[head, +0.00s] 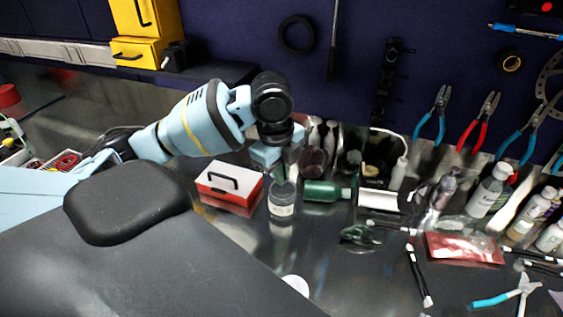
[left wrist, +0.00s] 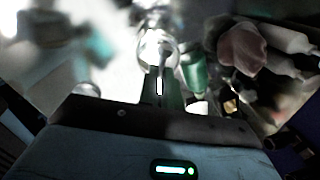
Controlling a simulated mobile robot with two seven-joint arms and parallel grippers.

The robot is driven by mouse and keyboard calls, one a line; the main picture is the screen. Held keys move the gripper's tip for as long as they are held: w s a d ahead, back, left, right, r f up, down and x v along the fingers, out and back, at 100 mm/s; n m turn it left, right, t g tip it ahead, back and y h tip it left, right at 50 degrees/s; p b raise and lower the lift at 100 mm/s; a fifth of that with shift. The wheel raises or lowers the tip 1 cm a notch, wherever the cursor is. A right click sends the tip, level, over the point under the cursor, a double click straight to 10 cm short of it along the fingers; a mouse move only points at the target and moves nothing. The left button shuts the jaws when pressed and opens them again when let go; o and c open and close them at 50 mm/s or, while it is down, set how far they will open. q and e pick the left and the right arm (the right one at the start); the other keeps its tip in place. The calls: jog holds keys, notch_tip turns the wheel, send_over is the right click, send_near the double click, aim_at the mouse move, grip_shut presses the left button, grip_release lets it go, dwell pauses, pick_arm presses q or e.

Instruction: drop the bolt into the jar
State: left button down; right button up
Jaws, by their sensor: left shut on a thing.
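The jar (head: 282,204) is a small clear grey one with a pale label, standing upright on the bench. My left gripper (head: 284,162) is just above it, pointing down. In the left wrist view the gripper's fingers (left wrist: 161,92) are shut on the bolt (left wrist: 163,60), a thin grey piece that shows against the round mouth of the jar (left wrist: 146,48). The bolt is too small to make out in the head view. Whether its tip is inside the jar's rim or above it, I cannot tell. My right gripper is not in view.
A red and white box (head: 216,184) with a black handle stands just left of the jar. A green bottle (head: 322,191) lies close on its right. White bottles (head: 488,191), a red packet (head: 463,249) and tools crowd the right side. Bare bench shows in front.

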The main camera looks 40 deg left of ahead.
pick_arm(q)
jog(key=shift+f, duration=0.45)
jog(key=c, duration=1.5)
grip_release()
jog(key=r, duration=0.5)
jog(key=s+r, duration=0.1)
jog(key=r, duration=0.1)
jog(key=shift+r, duration=0.4)
